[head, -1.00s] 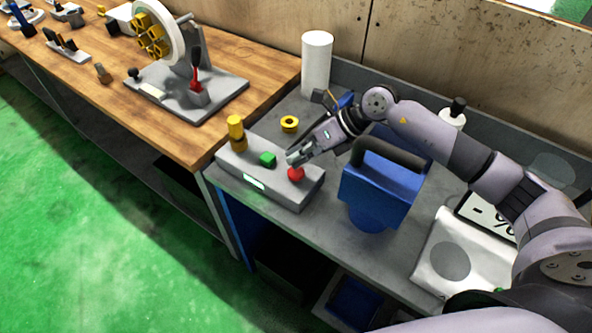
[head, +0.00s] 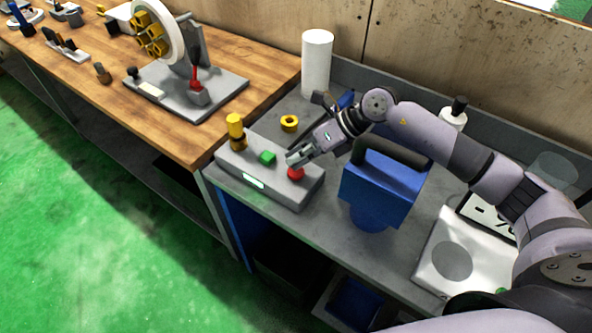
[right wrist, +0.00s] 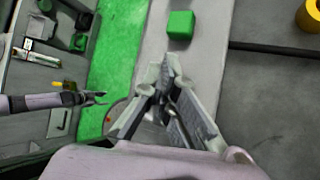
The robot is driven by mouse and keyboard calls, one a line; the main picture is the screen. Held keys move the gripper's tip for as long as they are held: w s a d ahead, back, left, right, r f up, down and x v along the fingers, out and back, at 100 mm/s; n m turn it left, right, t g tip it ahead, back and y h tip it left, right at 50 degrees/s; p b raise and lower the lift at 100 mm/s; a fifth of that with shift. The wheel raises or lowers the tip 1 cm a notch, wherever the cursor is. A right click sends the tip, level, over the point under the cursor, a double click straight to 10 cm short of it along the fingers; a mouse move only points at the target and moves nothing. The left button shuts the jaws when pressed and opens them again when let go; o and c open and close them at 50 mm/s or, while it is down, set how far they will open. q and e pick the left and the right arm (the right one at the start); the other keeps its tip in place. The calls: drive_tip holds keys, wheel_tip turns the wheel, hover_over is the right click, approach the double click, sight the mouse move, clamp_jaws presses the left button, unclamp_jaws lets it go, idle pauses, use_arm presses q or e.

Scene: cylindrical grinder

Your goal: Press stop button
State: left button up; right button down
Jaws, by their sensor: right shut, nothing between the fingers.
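The control box (head: 229,174) is a grey block on the grey bench. It carries a red button (head: 296,174) at its right end and a green button (head: 267,158) near its middle. My right gripper (head: 291,159) is shut and empty, its fingertips just above and against the red button in the picture. I cannot tell whether they touch it. In the right wrist view the shut fingers (right wrist: 165,68) point towards the box near the green button (right wrist: 181,25), and the red button is hidden. My left gripper (right wrist: 96,98) appears open, far from the box.
A yellow-topped lamp (head: 236,130) stands at the box's left end. A blue device with a black handle (head: 381,186) stands close right of the box, beneath my right arm. A yellow ring (head: 289,123) and a white cylinder (head: 317,64) are behind. A wooden bench (head: 110,95) adjoins at left.

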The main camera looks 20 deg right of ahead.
drive_tip(key=shift+f+b, duration=0.35)
idle(0.5)
drive_tip(key=shift+s+a+f+b, duration=0.15)
drive_tip(key=shift+s+f+b, duration=0.1)
drive_tip(key=shift+f, duration=0.1)
drive_tip(key=shift+s+a+f+b, duration=0.1)
drive_tip(key=shift+a+f+b, duration=0.1)
drive_tip(key=shift+f, duration=0.15)
idle(0.4)
drive_tip(key=shift+r, duration=0.15)
drive_tip(key=shift+d+r+p, duration=0.15)
drive_tip(key=shift+r+p, duration=0.3)
drive_tip(key=shift+p, duration=0.05)
drive_tip(key=shift+r, duration=0.2)
drive_tip(key=shift+w+d+r+p, duration=0.1)
drive_tip(key=shift+r+p, duration=0.75)
drive_tip(key=shift+r, duration=0.5)
drive_tip(key=shift+d+r+p, duration=0.1)
drive_tip(key=shift+r+p, duration=0.75)
drive_tip(key=shift+r, duration=0.45)
